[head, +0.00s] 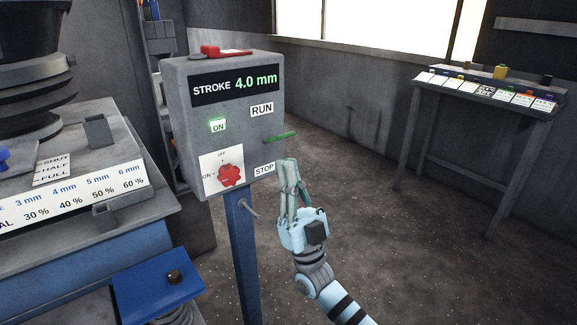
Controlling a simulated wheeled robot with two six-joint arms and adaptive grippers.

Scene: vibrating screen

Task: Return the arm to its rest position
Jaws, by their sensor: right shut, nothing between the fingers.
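My right gripper (291,180) is light blue with grey-green fingers. It points upward, with its fingers together and nothing between them. It is just right of the grey control box (184,110), near the STOP label (264,169). I cannot tell whether it touches the box. The box display (235,84) reads "STROKE 4.0 mm". A green lever (280,137) sticks out on the box's right side, between the RUN (262,109) and STOP labels. The ON lamp (218,125) glows green. A red rotary knob (230,175) sits at the lower left. My left gripper is not in view.
The box stands on a blue post (243,240). A machine with a percentage scale (75,199) is at left, with a blue block (158,284) below. A table (480,104) with coloured cards is at back right. The floor (440,270) right of my arm is clear.

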